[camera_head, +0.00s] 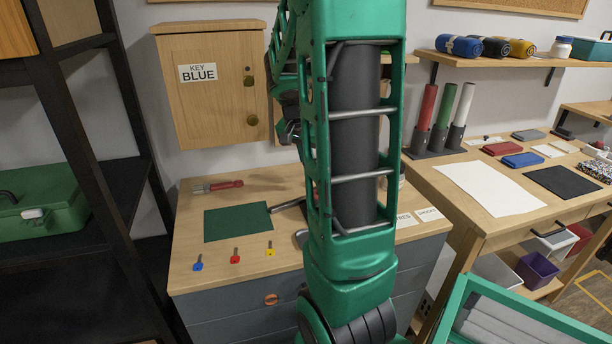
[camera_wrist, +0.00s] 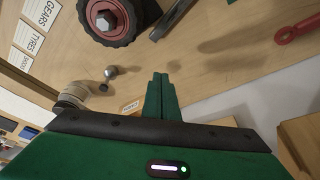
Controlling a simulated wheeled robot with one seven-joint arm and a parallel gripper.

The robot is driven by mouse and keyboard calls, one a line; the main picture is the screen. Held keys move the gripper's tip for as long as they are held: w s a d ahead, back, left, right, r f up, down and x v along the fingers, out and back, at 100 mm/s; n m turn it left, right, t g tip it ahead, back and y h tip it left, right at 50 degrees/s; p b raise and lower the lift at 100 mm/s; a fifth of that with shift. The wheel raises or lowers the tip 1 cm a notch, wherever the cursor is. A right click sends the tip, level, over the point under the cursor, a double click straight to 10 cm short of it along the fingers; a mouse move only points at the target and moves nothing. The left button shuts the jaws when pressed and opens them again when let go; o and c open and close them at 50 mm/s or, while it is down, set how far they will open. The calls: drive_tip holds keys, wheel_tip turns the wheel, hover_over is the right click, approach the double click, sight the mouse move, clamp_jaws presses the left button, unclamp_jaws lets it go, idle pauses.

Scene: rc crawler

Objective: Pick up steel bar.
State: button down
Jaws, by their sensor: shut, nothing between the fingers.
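A dark grey bar, seemingly the steel bar (camera_wrist: 172,18), lies on the wooden worktop at the top of the wrist view, partly cut off by the frame edge. In the head view a grey bar (camera_head: 288,205) shows by the right edge of the green mat (camera_head: 237,222), partly hidden behind my arm. My gripper (camera_wrist: 161,78) has its green fingers together and empty. Its tips point toward the worktop, apart from the bar, which is beyond them in the picture. In the head view my arm hides the gripper.
A black wheel with a red rim (camera_wrist: 108,18) sits left of the bar. A red-handled tool (camera_head: 218,186) lies behind the mat; blue, red and yellow keys (camera_head: 235,257) lie in front. A wooden key cabinet (camera_head: 212,85) hangs behind. Label cards (camera_wrist: 40,10) lie at the left.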

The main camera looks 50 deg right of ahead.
drive_tip(key=shift+v, duration=1.15)
drive_tip(key=c, duration=2.2)
unclamp_jaws()
drive_tip(key=shift+a+r, duration=0.1)
drive_tip(key=shift+r, duration=0.15)
drive_tip(key=o, duration=0.5)
drive_tip(key=shift+a, duration=0.25)
drive_tip(key=shift+o, duration=0.2)
drive_tip(key=a+m+y, duration=0.1)
drive_tip(key=a, duration=0.1)
drive_tip(key=a+m+y, duration=0.1)
drive_tip(key=a+m, duration=0.1)
drive_tip(key=a+m+y, duration=0.1)
drive_tip(key=a+m, duration=0.1)
drive_tip(key=shift+w+r, duration=0.25)
drive_tip(key=shift+w, duration=0.05)
drive_tip(key=m+y, duration=0.1)
hover_over(291, 201)
drive_tip(key=shift+g, duration=0.3)
drive_tip(key=f, duration=0.5)
drive_tip(key=shift+w+a, duration=0.1)
drive_tip(key=shift+a, duration=0.3)
drive_tip(key=shift+d+f, duration=0.15)
drive_tip(key=shift+f, duration=1.2)
drive_tip(key=shift+d+f, duration=0.15)
drive_tip(key=shift+f, duration=1.25)
